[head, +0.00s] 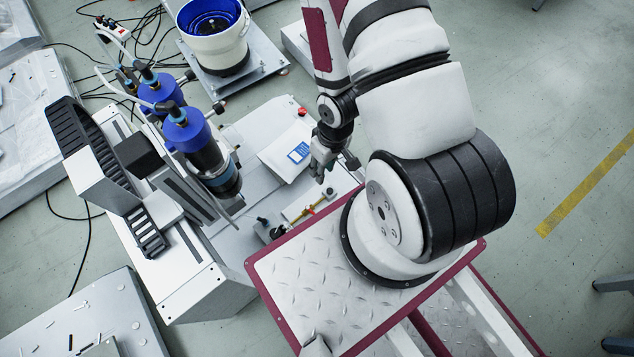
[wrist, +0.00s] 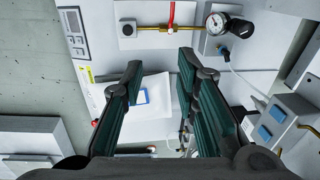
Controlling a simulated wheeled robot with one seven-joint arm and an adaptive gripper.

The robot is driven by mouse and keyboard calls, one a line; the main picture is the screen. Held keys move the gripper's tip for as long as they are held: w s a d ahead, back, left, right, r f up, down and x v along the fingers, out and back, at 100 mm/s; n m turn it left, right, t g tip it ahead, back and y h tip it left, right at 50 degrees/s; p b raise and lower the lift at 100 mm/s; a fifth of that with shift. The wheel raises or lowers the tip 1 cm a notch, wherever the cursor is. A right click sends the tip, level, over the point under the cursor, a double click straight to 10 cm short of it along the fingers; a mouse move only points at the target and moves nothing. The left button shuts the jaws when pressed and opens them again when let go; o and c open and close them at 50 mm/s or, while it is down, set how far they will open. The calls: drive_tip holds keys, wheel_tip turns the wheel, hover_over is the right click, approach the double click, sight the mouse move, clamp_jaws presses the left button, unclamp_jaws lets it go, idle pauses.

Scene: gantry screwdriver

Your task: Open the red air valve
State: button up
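The red air valve handle (wrist: 171,14) shows at the top of the wrist view, on a brass pipe (wrist: 150,27) fixed to a white plate. The handle stands across the pipe, and its upper end is cut off by the picture edge. In the head view the brass pipe (head: 318,206) is small, with the red handle hard to make out. My gripper (wrist: 160,72) is open and empty, its two dark green-padded fingers spread apart. The valve lies beyond the fingertips, apart from them. In the head view my gripper (head: 322,172) hangs above the machine's white top, near the pipe.
A pressure gauge (wrist: 216,22) with a black knob sits right of the valve. A white sheet with a blue label (head: 299,152) lies near my gripper. Blue-topped cylinders (head: 187,130) stand on the machine at left.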

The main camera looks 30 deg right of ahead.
drive_tip(key=b, duration=0.2)
approach(313, 213)
drive_tip(key=shift+y, duration=0.4)
drive_tip(key=f+b, duration=0.2)
drive_tip(key=s+f+b, duration=0.1)
drive_tip(key=f+b, duration=0.1)
drive_tip(key=f, duration=0.1)
drive_tip(key=f+b, duration=0.2)
drive_tip(key=shift+s+a+f, duration=0.15)
drive_tip(key=shift+s+f, duration=0.1)
drive_tip(key=shift+s, duration=0.05)
clamp_jaws()
